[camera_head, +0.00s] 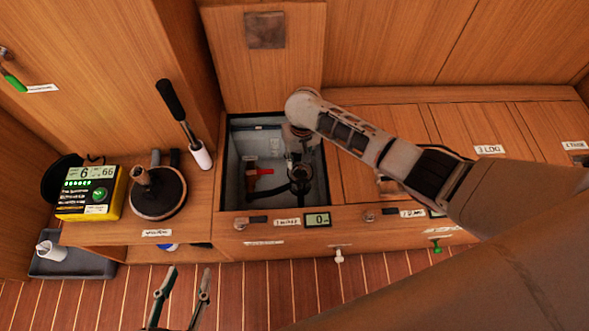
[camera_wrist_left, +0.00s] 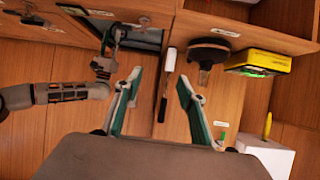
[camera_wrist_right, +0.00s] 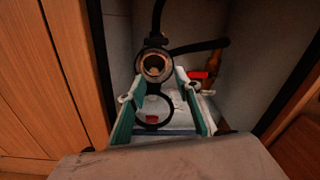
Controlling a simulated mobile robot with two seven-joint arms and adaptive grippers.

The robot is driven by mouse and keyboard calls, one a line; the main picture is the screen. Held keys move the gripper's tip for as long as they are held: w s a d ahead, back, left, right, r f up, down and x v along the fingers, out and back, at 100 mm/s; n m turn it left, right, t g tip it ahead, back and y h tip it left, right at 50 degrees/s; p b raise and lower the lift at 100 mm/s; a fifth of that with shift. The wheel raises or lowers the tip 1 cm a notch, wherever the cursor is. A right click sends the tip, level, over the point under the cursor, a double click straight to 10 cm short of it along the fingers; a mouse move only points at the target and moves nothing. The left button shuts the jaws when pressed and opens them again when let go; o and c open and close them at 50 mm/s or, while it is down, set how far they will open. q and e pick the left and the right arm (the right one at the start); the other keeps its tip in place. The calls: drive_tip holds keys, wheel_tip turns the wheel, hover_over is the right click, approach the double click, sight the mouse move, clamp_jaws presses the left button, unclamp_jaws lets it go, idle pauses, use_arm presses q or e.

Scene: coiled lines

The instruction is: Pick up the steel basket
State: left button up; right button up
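I cannot clearly make out a steel basket. In the right wrist view a round housing (camera_wrist_right: 155,65) with a metallic rim and a brownish inside stands in the open compartment (camera_head: 236,185); whether the basket is in it I cannot tell. A black ring (camera_wrist_right: 153,113) lies below it in that view. My right gripper (camera_wrist_right: 162,92) points down into the compartment, its fingers spread on either side of the ring, with nothing visibly held. My left gripper (camera_head: 182,275) is open and empty, low in the head view in front of the cabinet.
A red-handled valve (camera_head: 262,172) is inside the compartment, left of my right gripper. A raised hatch lid (camera_head: 280,70) stands behind. On the left shelf are a round dark object with a knob (camera_head: 158,195), a black-handled tool (camera_head: 185,125) and a yellow meter (camera_head: 90,193). A grey tray (camera_head: 75,265) sits below.

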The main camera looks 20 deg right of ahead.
sight(301, 169)
drive_tip(key=shift+w+d+f+b, duration=0.3)
drive_tip(key=shift+w+d, duration=0.25)
drive_tip(key=shift+w, duration=0.05)
wheel_tip(301, 169, down, 3)
drive_tip(key=shift+s+f+b, duration=0.1)
drive_tip(key=shift+f+b, duration=0.05)
drive_tip(key=shift+b, duration=0.8)
drive_tip(key=f+b, duration=0.2)
drive_tip(key=f, duration=0.1)
drive_tip(key=shift+s+d+f, duration=0.1)
drive_tip(key=shift+s+f, duration=0.1)
drive_tip(key=shift+f, duration=0.05)
drive_tip(key=shift+w+f+b, duration=0.1)
drive_tip(key=shift+f+b, duration=0.15)
drive_tip(key=shift+b, duration=0.15)
drive_tip(key=shift+w, duration=0.1)
use_arm(q)
drive_tip(key=d+n, duration=0.1)
drive_tip(key=d, duration=0.1)
drive_tip(key=d+n+h, duration=0.1)
drive_tip(key=d+n, duration=0.1)
drive_tip(key=d, duration=0.1)
drive_tip(key=shift+d+r+n+t, duration=0.1)
drive_tip(key=shift+r+n+t, duration=0.05)
drive_tip(key=shift+n+t, duration=0.2)
use_arm(e)
drive_tip(key=shift+w+r, duration=0.2)
clamp_jaws()
